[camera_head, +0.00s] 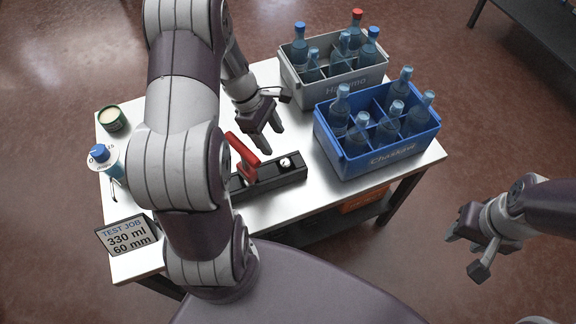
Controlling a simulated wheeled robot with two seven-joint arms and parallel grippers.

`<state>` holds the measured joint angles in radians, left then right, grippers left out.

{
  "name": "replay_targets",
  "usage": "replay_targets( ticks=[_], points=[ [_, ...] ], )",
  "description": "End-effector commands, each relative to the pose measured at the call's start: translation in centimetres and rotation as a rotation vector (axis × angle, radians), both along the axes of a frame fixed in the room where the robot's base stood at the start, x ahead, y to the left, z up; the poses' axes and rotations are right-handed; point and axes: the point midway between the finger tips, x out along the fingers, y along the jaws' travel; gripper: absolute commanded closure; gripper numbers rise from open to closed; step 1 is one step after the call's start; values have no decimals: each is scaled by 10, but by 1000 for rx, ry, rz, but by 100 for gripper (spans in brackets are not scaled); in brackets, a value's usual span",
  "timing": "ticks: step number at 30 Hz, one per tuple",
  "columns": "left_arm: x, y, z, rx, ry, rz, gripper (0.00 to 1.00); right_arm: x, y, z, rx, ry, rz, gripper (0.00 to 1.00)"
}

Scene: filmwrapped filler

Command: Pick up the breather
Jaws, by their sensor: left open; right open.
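No part is plainly marked as the breather. A blue-capped cylinder with a white printed collar (104,158) stands at the table's left edge, partly behind my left arm; I cannot tell if it is the breather. A black bar-shaped fixture (270,181) carries a red handle (243,152) and a small pale round piece (285,162). My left gripper (270,143) is open and empty, beyond the fixture and close to the red handle. My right gripper (463,254) is open and empty, off the table's right side.
A grey crate (347,88) and a blue crate (385,161) of bottles fill the table's back right. A green tin (112,119) and a sign reading "TEST JOB 330 ml 60 mm" (127,236) are at the left. My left arm hides the table's left middle. The front right tabletop is bare.

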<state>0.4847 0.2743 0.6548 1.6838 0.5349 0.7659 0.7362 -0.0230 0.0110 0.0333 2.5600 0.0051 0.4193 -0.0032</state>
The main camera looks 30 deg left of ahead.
Motion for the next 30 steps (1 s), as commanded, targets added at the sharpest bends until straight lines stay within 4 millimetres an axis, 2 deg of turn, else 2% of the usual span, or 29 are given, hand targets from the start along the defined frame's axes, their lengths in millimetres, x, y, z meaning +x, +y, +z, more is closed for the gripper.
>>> replay_targets(
  ticks=[1,3,10,15,17,22,23,28,30],
  points=[
    [0,-4,-13,0,3,-1,37,0,0,-5,0,0,0,57],
    [0,-9,-24,0,1,-3,37,0,0,-7,0,0,0,57],
    [1,-18,-44,1,1,-4,37,0,0,-11,0,0,0,57],
    [2,-30,-74,1,0,-4,37,0,0,-19,0,0,0,57],
    [2,-33,-80,1,1,-4,37,0,0,-20,0,0,0,57],
    [2,-33,-79,2,-1,-3,37,0,0,-19,0,0,0,57],
    [2,-33,-79,2,-1,-3,40,0,0,-19,0,0,0,57],
    [2,-33,-79,2,-1,-3,96,0,0,-19,0,0,0,57],
    [2,-33,-79,2,-1,-3,98,0,0,-19,0,0,0,57]
  ],
)
